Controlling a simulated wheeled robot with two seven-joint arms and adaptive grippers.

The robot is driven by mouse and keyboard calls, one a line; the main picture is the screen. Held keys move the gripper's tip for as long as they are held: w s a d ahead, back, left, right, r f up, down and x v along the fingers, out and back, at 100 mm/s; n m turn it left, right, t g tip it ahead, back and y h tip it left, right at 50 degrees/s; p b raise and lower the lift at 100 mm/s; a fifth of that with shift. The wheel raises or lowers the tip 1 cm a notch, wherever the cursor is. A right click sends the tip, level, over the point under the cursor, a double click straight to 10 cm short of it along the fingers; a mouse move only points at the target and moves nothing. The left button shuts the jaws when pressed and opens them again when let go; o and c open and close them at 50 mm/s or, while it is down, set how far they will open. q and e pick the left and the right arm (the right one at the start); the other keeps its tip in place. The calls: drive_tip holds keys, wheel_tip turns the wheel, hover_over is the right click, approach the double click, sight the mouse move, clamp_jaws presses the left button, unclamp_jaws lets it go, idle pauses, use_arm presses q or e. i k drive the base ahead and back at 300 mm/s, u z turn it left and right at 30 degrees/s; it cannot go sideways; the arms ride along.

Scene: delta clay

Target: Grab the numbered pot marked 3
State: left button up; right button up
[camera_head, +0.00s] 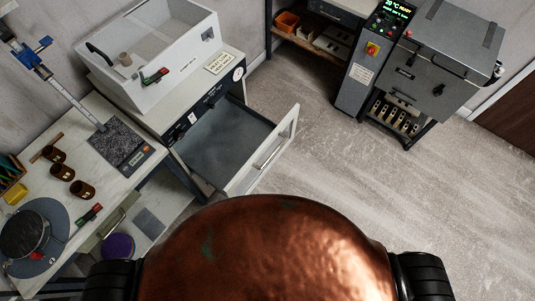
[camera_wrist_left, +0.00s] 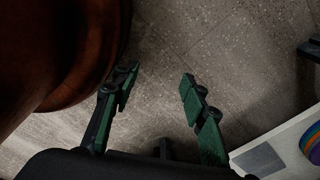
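Three small brown pots stand in a slanting row on the workbench at the left of the head view: a far pot (camera_head: 53,154), a middle pot (camera_head: 62,172) and a near pot (camera_head: 82,190). No number is readable on any of them, so I cannot tell which is marked 3. My left gripper (camera_wrist_left: 159,78) shows in the left wrist view, its green-padded fingers apart and empty above the speckled floor. It is away from the pots, and none shows in that view. My right gripper is in neither view.
An open drawer (camera_head: 263,155) juts out right of the workbench (camera_head: 112,188). A turntable (camera_head: 55,217) and a scale (camera_head: 125,145) flank the pots. A lower shelf (camera_head: 171,210) holds a purple disc (camera_head: 118,246). Floor (camera_head: 370,190) is clear at the right.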

sight(79, 188)
drive_tip(key=u, duration=2.1)
